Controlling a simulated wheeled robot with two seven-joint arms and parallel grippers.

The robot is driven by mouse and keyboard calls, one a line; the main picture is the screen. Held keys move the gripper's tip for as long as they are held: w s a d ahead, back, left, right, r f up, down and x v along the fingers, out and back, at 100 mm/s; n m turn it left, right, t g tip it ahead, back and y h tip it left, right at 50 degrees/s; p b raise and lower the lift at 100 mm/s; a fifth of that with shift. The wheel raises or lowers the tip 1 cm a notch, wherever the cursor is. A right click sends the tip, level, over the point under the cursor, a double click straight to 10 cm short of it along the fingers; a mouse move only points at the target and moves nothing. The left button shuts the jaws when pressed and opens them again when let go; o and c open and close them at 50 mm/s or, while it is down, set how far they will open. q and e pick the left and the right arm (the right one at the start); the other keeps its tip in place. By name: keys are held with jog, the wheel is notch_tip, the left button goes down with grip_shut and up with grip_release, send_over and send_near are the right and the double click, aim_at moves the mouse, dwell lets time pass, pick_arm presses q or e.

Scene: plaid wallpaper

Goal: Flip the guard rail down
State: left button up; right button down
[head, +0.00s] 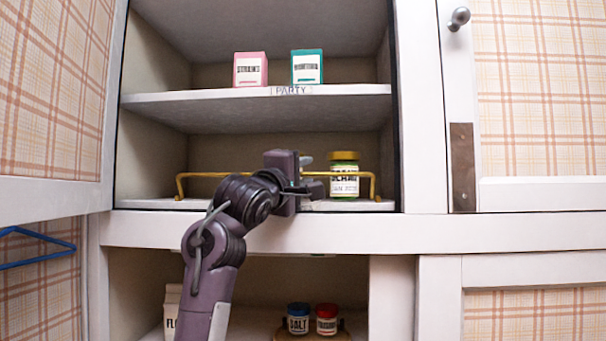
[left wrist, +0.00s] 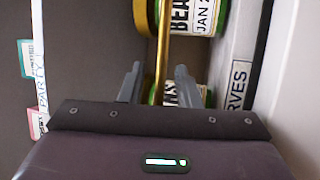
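The gold guard rail (head: 222,175) runs raised across the front of the lower shelf in the head view, its two ends bent down to the shelf edge. My left gripper (head: 312,178) is in front of the rail, right of its middle. In the left wrist view the rail (left wrist: 163,50) runs between the two spread fingertips of my left gripper (left wrist: 158,85); I cannot tell whether either finger touches it. My left arm hides part of the rail and shelf. My right gripper is in neither view.
A yellow-lidded jar (head: 344,182) stands close behind the rail; the left wrist view shows jars beside the fingers. Pink (head: 250,70) and teal (head: 307,67) boxes stand on the upper shelf (head: 200,97). A cabinet door (head: 55,100) stands at the left. Small jars (head: 299,318) are below.

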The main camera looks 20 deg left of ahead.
pick_arm(q)
jog(key=b+v, duration=0.3)
jog(key=v, duration=0.4)
jog(key=shift+s, duration=0.35)
jog(key=shift+a+f, duration=0.1)
